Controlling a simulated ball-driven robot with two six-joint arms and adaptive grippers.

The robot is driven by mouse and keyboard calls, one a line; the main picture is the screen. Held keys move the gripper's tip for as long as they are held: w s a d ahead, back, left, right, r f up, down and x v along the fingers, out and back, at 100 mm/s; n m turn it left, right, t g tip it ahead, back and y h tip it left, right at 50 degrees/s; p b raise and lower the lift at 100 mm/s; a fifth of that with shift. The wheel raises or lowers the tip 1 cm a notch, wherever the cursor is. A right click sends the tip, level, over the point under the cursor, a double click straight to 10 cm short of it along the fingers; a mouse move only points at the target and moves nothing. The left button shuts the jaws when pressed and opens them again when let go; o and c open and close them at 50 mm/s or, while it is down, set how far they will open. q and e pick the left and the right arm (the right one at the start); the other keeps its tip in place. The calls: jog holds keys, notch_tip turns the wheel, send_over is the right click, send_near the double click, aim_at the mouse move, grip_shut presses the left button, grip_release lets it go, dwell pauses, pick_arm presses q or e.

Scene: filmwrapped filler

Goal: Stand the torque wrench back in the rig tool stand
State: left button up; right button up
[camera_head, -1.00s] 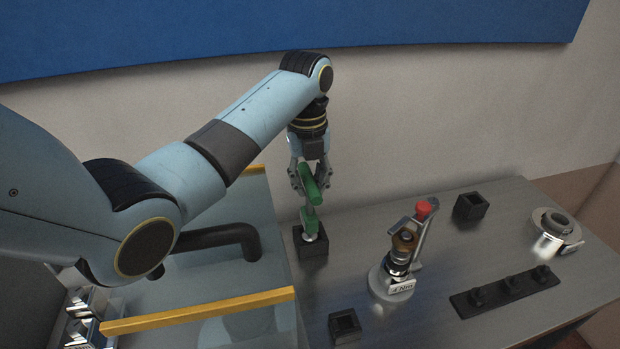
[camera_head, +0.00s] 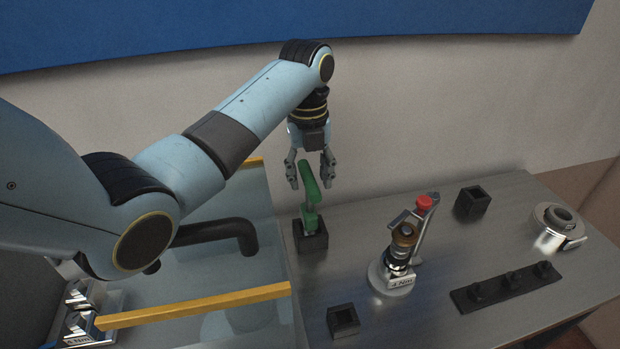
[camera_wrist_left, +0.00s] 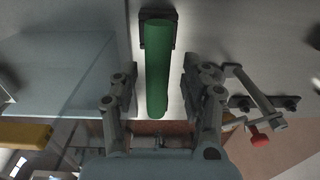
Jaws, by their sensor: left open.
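The torque wrench, a green-handled tool (camera_head: 311,185), stands slightly tilted with its lower end in a black square socket (camera_head: 311,243), which I take for the rig tool stand. My left gripper (camera_head: 310,180) is above it, with its fingers spread on both sides of the upper handle and apart from it. In the left wrist view the green handle (camera_wrist_left: 158,70) runs between the two open fingers, with the dark socket (camera_wrist_left: 146,18) behind its far end. How deep the lower end sits is hidden by the socket walls. My right gripper is not in view.
A metal fixture with a red knob (camera_head: 424,202) and a "4 Nm" label stands right of the socket. Two more black square sockets (camera_head: 343,320) (camera_head: 471,203), a black pegged strip (camera_head: 505,287) and a round metal part (camera_head: 557,228) share the metal table. A yellow bar (camera_head: 195,305) lies at left.

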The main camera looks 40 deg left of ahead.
pick_arm(q)
notch_tip(320, 180, up, 6)
jog(key=shift+r, duration=0.2)
jog(key=shift+s, duration=0.1)
dwell(0.5)
